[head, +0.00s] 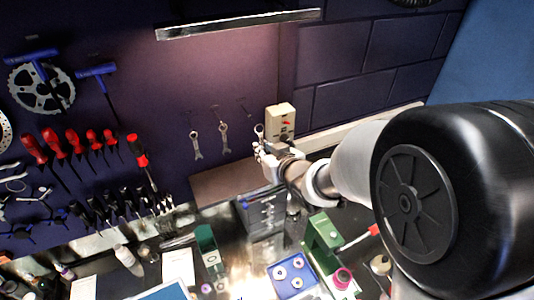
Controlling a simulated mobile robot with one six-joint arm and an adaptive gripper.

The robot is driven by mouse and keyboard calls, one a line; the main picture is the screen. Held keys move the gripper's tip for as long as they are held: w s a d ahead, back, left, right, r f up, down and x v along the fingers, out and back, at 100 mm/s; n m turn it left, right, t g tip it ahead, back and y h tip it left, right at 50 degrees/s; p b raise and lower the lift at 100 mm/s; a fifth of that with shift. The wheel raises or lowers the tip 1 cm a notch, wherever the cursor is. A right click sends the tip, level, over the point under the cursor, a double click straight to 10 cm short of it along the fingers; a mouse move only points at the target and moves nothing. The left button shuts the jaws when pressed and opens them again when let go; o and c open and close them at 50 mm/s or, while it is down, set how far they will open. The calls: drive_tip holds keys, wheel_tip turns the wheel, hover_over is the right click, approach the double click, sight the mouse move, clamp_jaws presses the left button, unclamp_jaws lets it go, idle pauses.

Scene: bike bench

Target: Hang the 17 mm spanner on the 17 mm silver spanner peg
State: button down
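Two silver spanners hang on the dark wall panel in the head view, a left one (196,146) and a slightly larger one (224,138) beside it. To their right is a small bare peg (243,108). My gripper (263,150) is to the lower right of this peg. It is shut on a silver spanner (258,130), whose upper end sticks up above the fingers. The rest of that spanner is hidden by the fingers. The size marks are too small to read.
A beige box (280,120) with a red switch is on the wall just behind and right of my gripper. Red screwdrivers (70,143) hang at left. Below are a dark drawer unit (262,211), a green vise (322,232) and a blue tray (275,285).

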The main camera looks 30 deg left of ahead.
drive_tip(key=shift+w+a+f, duration=0.2)
drive_tip(key=shift+w+a, duration=0.7)
drive_tip(key=shift+a, duration=0.2)
drive_tip(key=shift+w+a+f, duration=0.15)
drive_tip(key=shift+w+a, duration=0.7)
drive_tip(key=shift+a, duration=0.25)
drive_tip(key=c, duration=1.6)
unclamp_jaws()
drive_tip(key=shift+s+d+r, duration=0.1)
